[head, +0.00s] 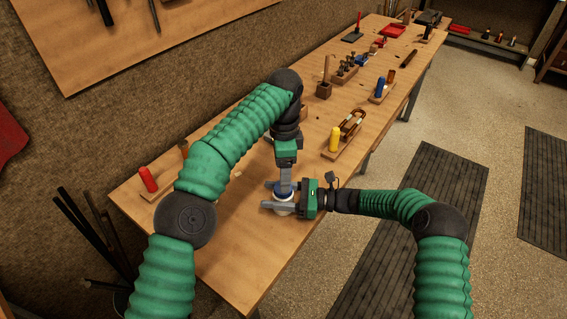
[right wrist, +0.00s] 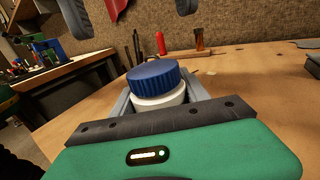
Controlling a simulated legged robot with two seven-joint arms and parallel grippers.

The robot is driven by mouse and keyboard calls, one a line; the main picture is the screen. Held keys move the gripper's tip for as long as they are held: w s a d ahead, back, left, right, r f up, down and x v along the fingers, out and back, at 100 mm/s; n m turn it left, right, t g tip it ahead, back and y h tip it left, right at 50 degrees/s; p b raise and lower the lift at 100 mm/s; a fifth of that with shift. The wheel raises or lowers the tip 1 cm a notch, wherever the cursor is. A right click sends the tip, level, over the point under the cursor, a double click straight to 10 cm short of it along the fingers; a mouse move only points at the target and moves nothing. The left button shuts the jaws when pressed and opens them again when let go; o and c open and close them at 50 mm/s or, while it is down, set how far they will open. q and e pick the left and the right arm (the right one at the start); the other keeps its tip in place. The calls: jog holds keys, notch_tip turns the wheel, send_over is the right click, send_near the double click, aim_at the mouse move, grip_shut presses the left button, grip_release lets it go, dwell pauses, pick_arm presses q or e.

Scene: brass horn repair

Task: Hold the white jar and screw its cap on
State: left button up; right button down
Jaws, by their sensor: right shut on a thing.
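The white jar (head: 284,197) stands upright at the near part of the bench; it also shows in the right wrist view (right wrist: 160,102). The ribbed blue cap (right wrist: 153,74) sits on top of the jar, looking slightly tilted. My right gripper (head: 270,195) comes in from the right and is shut around the jar's sides. My left gripper (head: 285,187) points down from above over the cap. In the right wrist view its two grey fingertips (right wrist: 130,10) are spread apart above the cap and do not touch it. The head view hides part of the cap behind the left gripper.
A yellow-handled tool (head: 334,139) and a horn-like clamp piece (head: 353,122) are behind and right. Racks of tools fill the far bench. The near end of the bench is bare.

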aim_at(283, 198)
pick_arm(q)
jog(key=n, duration=0.6)
jog(key=shift+r+n, duration=0.2)
jog(key=shift+n, duration=0.1)
jog(key=n, duration=0.3)
jog(key=shift+r+n, duration=0.1)
jog(key=shift+n, duration=0.2)
jog(key=n, duration=0.6)
jog(key=shift+r, duration=0.25)
jog(key=n, duration=0.6)
jog(key=shift+d+r+n, duration=0.1)
jog(key=shift+r+n, duration=0.2)
jog(key=shift+n, duration=0.1)
jog(key=n, duration=0.5)
jog(key=shift+w+r+n, duration=0.1)
jog(key=shift+r+n, duration=0.15)
jog(key=shift+n, duration=0.05)
jog(key=n, duration=0.3)
jog(key=shift+r, duration=0.15)
notch_tip(283, 198, down, 8)
jog(key=shift+f, duration=0.1)
